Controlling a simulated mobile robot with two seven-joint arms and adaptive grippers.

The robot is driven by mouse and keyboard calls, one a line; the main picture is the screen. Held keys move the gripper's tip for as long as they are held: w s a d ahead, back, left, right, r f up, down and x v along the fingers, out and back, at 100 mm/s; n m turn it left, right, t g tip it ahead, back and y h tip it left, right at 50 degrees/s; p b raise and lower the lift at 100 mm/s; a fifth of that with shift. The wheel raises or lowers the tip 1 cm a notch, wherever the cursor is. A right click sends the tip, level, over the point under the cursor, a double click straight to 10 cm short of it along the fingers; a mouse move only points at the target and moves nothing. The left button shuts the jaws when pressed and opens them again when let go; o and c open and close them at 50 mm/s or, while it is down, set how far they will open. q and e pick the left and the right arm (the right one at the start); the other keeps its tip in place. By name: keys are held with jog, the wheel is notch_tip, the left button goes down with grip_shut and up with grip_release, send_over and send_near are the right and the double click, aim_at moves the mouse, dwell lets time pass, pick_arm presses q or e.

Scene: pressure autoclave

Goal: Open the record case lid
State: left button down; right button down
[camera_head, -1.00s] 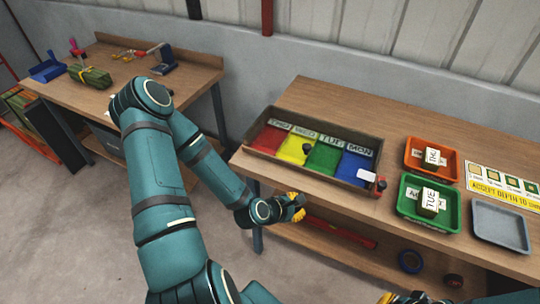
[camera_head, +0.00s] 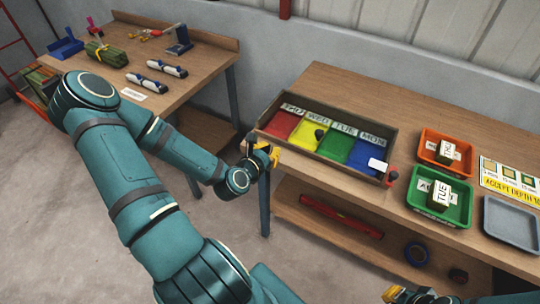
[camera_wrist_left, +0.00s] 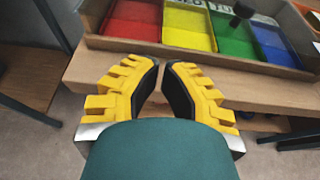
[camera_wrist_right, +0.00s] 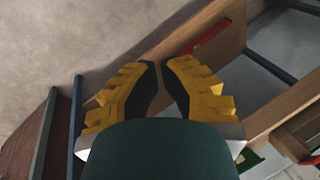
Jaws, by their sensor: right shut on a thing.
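The record case (camera_head: 257,131) is a shallow wooden tray with red, yellow, green and blue compartments and day labels, on the right bench. A dark round knob (camera_head: 319,134) stands over it near the yellow and green parts; it also shows in the left wrist view (camera_wrist_left: 241,12). I cannot make out whether a clear lid lies there. My left gripper (camera_head: 266,155) is in front of the case's left front corner, fingers slightly apart, nothing between them. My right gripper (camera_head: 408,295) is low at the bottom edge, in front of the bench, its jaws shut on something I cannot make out.
An orange tray (camera_head: 425,137) and a green tray (camera_head: 411,196) with labelled blocks stand right of the case, beside a grey tray (camera_head: 510,222). A red-topped knob (camera_head: 393,174) is by the case's right end. The left bench (camera_head: 200,83) carries small tools.

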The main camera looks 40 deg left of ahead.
pick_arm(q)
jog(key=shift+f+b+x, duration=0.25)
jog(key=shift+b+x, duration=1.45)
jog(key=shift+b, duration=1.05)
jog(key=b+x, duration=0.1)
jog(key=x, duration=0.3)
jog(key=shift+w+d+r, duration=0.1)
jog(key=shift+w+d, duration=0.05)
jog(key=shift+w, duration=0.5)
